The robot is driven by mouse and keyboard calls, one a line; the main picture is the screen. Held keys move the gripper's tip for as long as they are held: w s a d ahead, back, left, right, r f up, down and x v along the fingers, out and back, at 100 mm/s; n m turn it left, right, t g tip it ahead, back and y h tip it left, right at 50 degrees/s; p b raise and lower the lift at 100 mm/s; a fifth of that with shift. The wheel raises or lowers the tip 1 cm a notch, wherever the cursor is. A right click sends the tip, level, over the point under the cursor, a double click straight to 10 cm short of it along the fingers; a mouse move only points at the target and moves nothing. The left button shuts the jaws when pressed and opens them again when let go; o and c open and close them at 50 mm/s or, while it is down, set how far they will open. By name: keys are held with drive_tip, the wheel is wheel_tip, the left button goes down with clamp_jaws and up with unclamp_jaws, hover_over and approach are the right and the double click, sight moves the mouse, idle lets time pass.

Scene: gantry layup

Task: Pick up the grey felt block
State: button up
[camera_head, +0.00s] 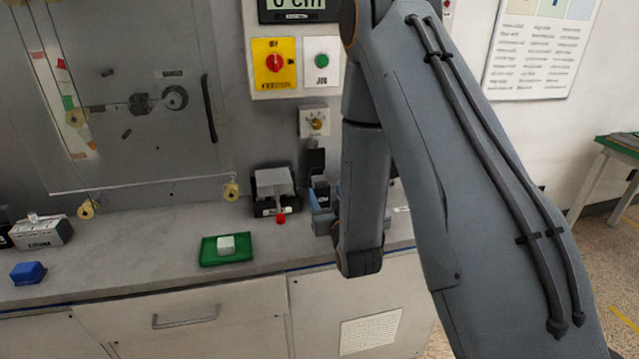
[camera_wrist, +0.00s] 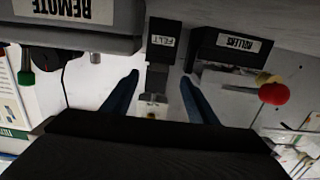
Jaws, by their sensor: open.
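A dark grey upright piece labelled FELT (camera_wrist: 164,41) stands just beyond my fingertips in the wrist view, in line with the gap between them. In the head view, a dark upright piece (camera_head: 316,160) shows above my gripper, beside the arm. I cannot tell whether the label marks the felt block itself or its holder. My gripper (camera_wrist: 160,79) is open, with blue fingers apart; it also shows in the head view (camera_head: 322,216), partly hidden by my arm. A small pale grey block (camera_head: 226,245) sits on a green tray (camera_head: 208,258), left of my gripper.
A box labelled ROLLERS (camera_wrist: 232,46) and a red knob (camera_wrist: 274,94) stand close to the right in the wrist view. A REMOTE box (camera_wrist: 80,12) is at upper left. A blue block (camera_head: 27,272) lies far left on the grey counter (camera_head: 130,245).

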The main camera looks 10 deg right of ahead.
sight(321, 182)
drive_tip(key=w+p, duration=0.3)
drive_tip(key=w, duration=0.3)
drive_tip(key=shift+w+d+r, duration=0.1)
drive_tip(key=shift+w+d, duration=0.05)
drive_tip(key=shift+w, duration=0.65)
drive_tip(key=c, duration=1.1)
